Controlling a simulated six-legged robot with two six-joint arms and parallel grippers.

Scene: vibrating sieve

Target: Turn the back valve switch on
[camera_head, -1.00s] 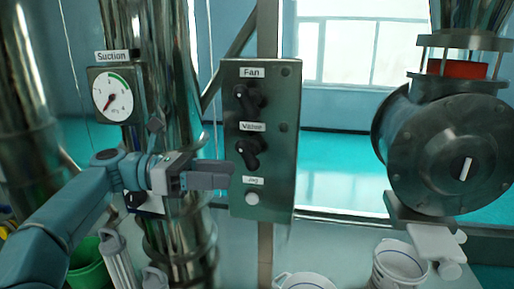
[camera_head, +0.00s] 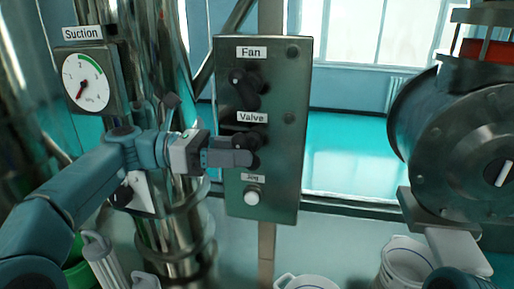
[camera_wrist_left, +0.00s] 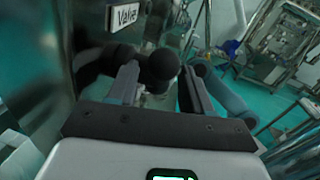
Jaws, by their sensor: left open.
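The Valve switch is a black knob (camera_head: 251,138) in the middle of a grey metal panel (camera_head: 290,175), under the white "Valve" label (camera_head: 252,118). My left gripper (camera_head: 246,157) reaches in from the left, with its fingertips at the lower part of this knob. In the left wrist view, the open fingers (camera_wrist_left: 158,82) lie on either side of the knob's round black end (camera_wrist_left: 159,66). I cannot tell whether they touch it. The fingers partly hide the knob in the head view. My right gripper is not in view.
The Fan knob (camera_head: 244,88) is above and the white Jog button (camera_head: 251,196) below, both close to my gripper. A Suction gauge (camera_head: 86,81) and shiny pipes stand left. A large round machine (camera_head: 460,150) stands right. White buckets (camera_head: 405,265) stand below.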

